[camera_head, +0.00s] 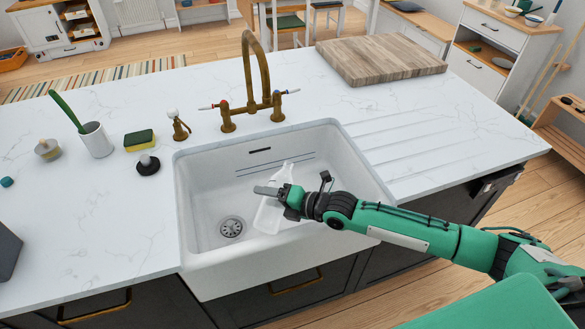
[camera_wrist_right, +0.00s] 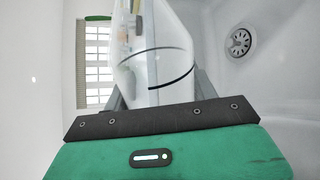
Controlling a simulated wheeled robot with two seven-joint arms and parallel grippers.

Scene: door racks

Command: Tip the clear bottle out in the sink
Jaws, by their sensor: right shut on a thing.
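The white sink (camera_head: 205,260) is set into the counter, with its drain (camera_head: 232,228) at the lower left of the basin. The clear bottle (camera_head: 271,212) is in the basin space, tilted, with its narrow end toward the upper right. My right gripper (camera_head: 272,191) is shut on the bottle, over the basin. In the right wrist view the see-through bottle (camera_wrist_right: 150,60) stands between the fingers, with a dark curved line across it; the drain (camera_wrist_right: 240,40) shows at the upper right. Whether liquid is in the bottle, I cannot tell. My left gripper is not in view.
A brass tap (camera_head: 256,80) stands behind the sink. A sponge (camera_head: 139,140), a white cup with a green brush (camera_head: 96,140) and a black-based brush (camera_head: 148,164) stand left of it. A wooden board (camera_head: 380,60) lies at the back right. The grooved counter on the right is clear.

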